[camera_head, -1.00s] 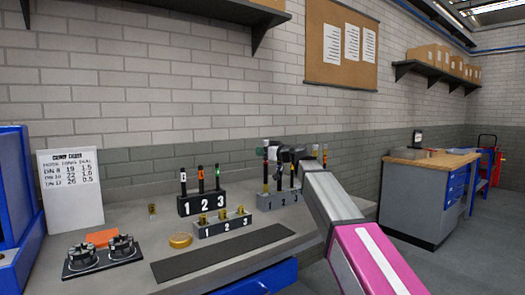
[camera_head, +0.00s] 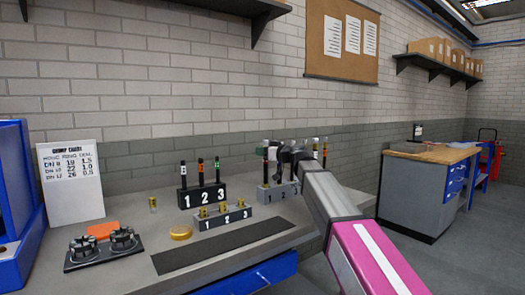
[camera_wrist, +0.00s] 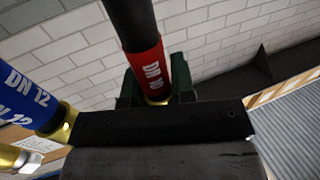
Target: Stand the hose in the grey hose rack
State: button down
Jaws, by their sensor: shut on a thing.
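The grey hose rack (camera_head: 284,192), marked with numbers, stands at the back of the bench, partly hidden by my arm. Upright black hoses with coloured bands show at it, one at its left (camera_head: 265,165). My gripper (camera_head: 290,160) is over the rack, small and dark in the head view. In the wrist view my gripper (camera_wrist: 156,88) is shut on a black hose with a red DN 10 sleeve (camera_wrist: 148,72) and a brass end. A blue DN 12 hose (camera_wrist: 28,95) is close at the left. Whether the held hose touches the rack is hidden.
A black rack (camera_head: 203,197) with several marked hoses stands left of the grey rack. A grey block with brass fittings (camera_head: 223,219), a brass ring (camera_head: 180,233), a dark mat (camera_head: 220,249) and black dies (camera_head: 103,247) lie nearer. A chart (camera_head: 70,183) stands far left.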

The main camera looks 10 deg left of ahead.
jog(key=shift+f, duration=0.75)
jog(key=c, duration=0.9)
grip_release()
jog(key=shift+o, duration=0.2)
jog(key=v, duration=1)
jog(key=shift+s+d, duration=0.15)
jog(key=shift+d, duration=0.25)
